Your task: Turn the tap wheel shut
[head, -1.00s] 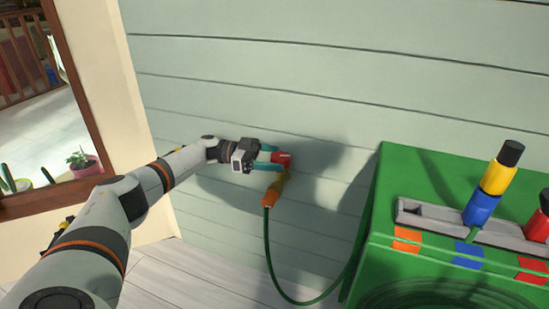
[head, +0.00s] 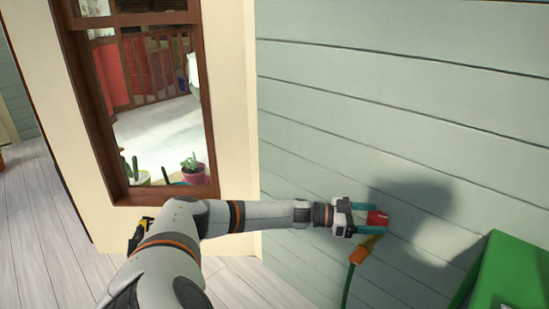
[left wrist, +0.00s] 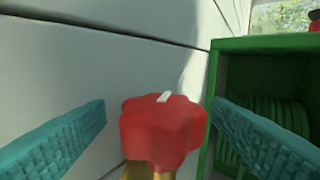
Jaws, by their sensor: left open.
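The red tap wheel (head: 377,217) sits on a yellow tap (head: 371,241) against the pale green plank wall. In the left wrist view the wheel (left wrist: 163,130) is lobed, with a white mark on its top. My left gripper (head: 372,220) is open, its two teal fingers on either side of the wheel. In the left wrist view a gap shows between each finger and the wheel. The tap's lower part is mostly hidden beneath the wheel there. My right gripper is not in view.
An orange connector (head: 359,256) and green hose (head: 346,289) hang below the tap. A green cabinet (head: 505,270) stands at the right; coiled hose (left wrist: 262,125) shows inside it. A brown-framed window (head: 98,120) with potted plants is at the left.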

